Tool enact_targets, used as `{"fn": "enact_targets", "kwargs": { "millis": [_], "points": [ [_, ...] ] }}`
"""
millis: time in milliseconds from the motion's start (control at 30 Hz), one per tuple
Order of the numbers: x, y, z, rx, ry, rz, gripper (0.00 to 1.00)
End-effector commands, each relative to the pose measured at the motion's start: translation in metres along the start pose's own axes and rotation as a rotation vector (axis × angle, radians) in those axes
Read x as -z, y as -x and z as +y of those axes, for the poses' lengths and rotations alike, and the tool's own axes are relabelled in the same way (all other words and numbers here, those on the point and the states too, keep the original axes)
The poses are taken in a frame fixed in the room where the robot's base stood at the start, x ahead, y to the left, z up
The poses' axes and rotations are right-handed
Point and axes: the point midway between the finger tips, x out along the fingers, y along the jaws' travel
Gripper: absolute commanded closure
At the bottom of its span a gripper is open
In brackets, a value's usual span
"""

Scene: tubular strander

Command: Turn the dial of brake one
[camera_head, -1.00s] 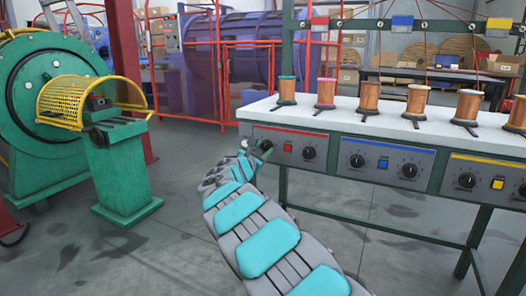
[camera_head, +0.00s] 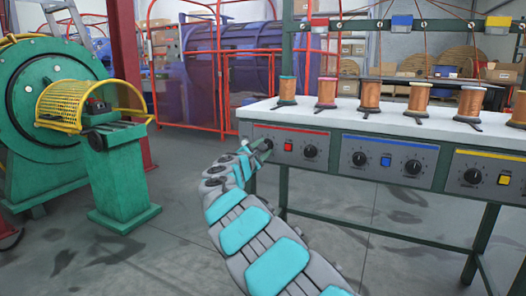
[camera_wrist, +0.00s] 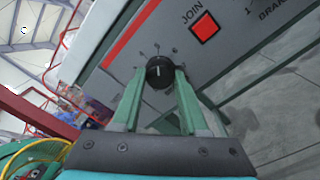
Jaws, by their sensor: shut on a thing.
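A red-striped panel (camera_head: 330,163) forms the left end of the bench front. It carries a red button (camera_head: 288,146) with a black dial on its right (camera_head: 309,152). My gripper (camera_head: 262,146) is at the panel's left dial, which is mostly hidden in the head view. In the wrist view my two green fingers (camera_wrist: 158,80) are shut on this black dial (camera_wrist: 160,70), one finger on each side. Its white pointer line shows. The red button (camera_wrist: 204,27) is marked JOIN, and part of a BRAKE label shows near the top right corner.
Blue-striped (camera_head: 386,162) and yellow-striped panels (camera_head: 488,178) with more dials continue to the right. Several copper spools stand on the white bench top (camera_head: 400,122). A green machine with a yellow mesh guard (camera_head: 62,104) stands at left. Open floor lies between.

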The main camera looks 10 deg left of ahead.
Motion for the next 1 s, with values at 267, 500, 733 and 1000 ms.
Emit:
{"fn": "enact_targets", "kwargs": {
  "millis": [267,500,733,1000],
  "points": [
    [0.001,0.000,-0.002,0.003,0.000,0.001,1.00],
    [0.001,0.000,-0.001,0.002,0.001,0.000,0.36],
    [0.000,0.000,-0.001,0.001,0.001,0.000,0.27],
    [0.000,0.010,0.001,-0.002,0.005,0.000,0.27]
  ]
}}
